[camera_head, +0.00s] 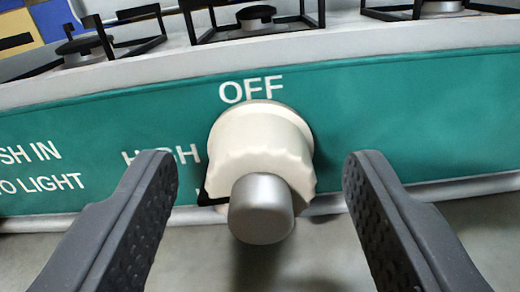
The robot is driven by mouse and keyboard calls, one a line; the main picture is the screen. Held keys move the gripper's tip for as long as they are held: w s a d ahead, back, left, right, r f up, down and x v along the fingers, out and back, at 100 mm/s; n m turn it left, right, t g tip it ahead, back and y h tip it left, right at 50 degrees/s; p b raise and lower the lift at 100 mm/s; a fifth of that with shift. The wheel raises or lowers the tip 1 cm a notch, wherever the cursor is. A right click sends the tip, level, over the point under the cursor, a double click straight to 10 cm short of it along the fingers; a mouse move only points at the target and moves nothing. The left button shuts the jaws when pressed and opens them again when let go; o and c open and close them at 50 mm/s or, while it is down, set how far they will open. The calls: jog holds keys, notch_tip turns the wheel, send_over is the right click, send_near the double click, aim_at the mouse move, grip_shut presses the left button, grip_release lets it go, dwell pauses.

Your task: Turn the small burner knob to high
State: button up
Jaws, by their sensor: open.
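The burner knob (262,140) is white with a scalloped rim and a grey metal cap (261,209) facing me. A black mark shows at the knob's lower left; I cannot tell what setting the knob is at. My gripper (258,170) is open, with one dark finger on each side of the knob. Clear gaps show between the fingers and the knob.
Black burner grates (258,22) stand on the white stove top (190,62) above the panel. "Push in to light" lettering is partly visible at the left. Blue and yellow tiles (50,18) show at the upper left. A grey surface lies below the panel.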

jog(key=shift+w, duration=0.2)
jog(key=shift+c, duration=0.3)
jog(key=c, duration=0.9)
jog(key=shift+m+p, duration=0.6)
jog(key=o, duration=1)
jog(key=shift+c, duration=0.2)
